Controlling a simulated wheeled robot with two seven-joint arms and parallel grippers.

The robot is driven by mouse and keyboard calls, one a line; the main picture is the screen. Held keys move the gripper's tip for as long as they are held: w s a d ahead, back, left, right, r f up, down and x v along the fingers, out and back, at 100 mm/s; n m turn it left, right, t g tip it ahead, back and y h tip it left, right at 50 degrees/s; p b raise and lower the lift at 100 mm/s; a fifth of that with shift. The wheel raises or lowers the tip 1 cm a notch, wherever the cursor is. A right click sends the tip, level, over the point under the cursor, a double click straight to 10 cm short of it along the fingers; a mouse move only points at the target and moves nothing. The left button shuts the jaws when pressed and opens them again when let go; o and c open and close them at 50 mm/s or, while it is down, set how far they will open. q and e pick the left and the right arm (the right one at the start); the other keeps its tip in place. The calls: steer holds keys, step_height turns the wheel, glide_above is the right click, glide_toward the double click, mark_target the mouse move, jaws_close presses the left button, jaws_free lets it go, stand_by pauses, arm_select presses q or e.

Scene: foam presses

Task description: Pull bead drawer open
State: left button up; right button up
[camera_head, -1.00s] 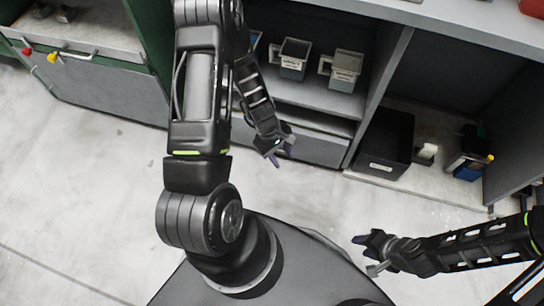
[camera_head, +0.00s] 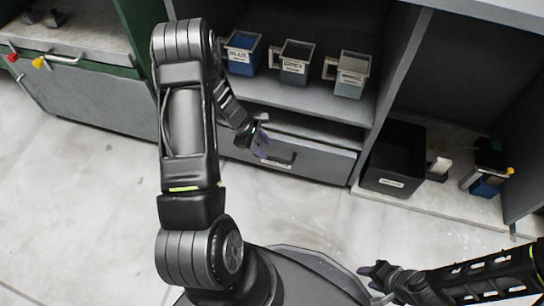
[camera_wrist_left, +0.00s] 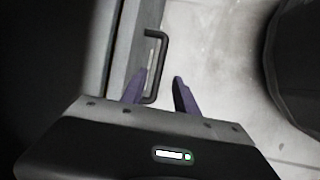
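The bead drawer (camera_head: 310,158) is a grey drawer low in the cabinet, under the shelf with the bins. Its dark handle (camera_head: 281,160) is a bar on the front, and the bar also shows in the left wrist view (camera_wrist_left: 160,62). My left gripper (camera_head: 262,145) is at the drawer front beside the handle. In the left wrist view its two purple fingers (camera_wrist_left: 160,88) are apart, with the handle's near end between them. My right gripper (camera_head: 370,277) is low at the right, away from the drawer; its finger spacing is unclear.
A black open box (camera_head: 394,158) stands in the right bay. The pale floor (camera_head: 90,180) before the drawer is clear.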

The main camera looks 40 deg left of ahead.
mark_target(274, 159)
arm_select(q)
steer(key=b+x, duration=0.2)
steer(key=x, duration=0.5)
steer(key=shift+b, duration=0.3)
steer(key=shift+c, duration=0.4)
jaws_close()
stand_by(0.6)
